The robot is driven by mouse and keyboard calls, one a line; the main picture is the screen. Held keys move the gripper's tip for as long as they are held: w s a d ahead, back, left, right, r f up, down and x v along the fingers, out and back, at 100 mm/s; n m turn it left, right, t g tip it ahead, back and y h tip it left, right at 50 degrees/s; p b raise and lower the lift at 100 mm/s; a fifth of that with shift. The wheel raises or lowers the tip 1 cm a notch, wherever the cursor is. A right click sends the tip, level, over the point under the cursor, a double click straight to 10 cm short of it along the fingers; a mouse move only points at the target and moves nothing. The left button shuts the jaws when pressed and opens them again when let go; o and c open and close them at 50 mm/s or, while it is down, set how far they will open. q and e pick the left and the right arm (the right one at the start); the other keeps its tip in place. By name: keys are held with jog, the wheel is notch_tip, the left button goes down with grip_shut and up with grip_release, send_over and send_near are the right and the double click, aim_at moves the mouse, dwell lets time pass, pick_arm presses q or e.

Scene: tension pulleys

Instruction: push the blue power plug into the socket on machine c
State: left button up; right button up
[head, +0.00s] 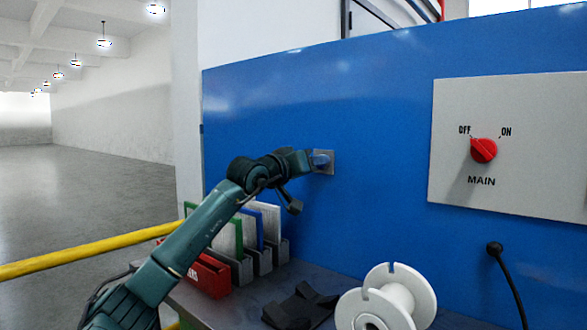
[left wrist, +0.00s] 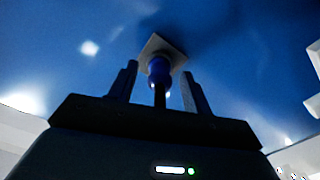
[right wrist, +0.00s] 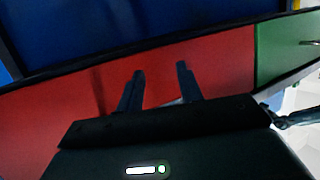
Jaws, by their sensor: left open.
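The blue power plug (head: 321,160) is at the grey square socket plate (head: 329,168) on the blue machine wall. In the left wrist view the plug (left wrist: 159,70) points at the socket plate (left wrist: 163,47), with a dark stem behind it. I cannot tell how deep it sits. My left gripper (left wrist: 159,78) is open, its fingers apart on either side of the plug and stem, with gaps on both sides. In the head view the left gripper (head: 308,161) is right at the plug. My right gripper (right wrist: 160,73) is open and empty before a red surface, outside the head view.
A grey panel (head: 510,140) with a red MAIN knob (head: 484,151) is on the wall at right. Below it a black cable (head: 508,280) hangs from the wall. Upright folders in holders (head: 262,260), a red box (head: 208,275) and a white spool (head: 388,300) stand on the bench.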

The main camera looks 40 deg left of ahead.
pick_arm(q)
jog(key=s+a+b, duration=0.1)
jog(key=s+b, duration=0.1)
jog(key=s, duration=1.1)
jog(key=shift+b, duration=0.3)
jog(key=shift+s, duration=0.1)
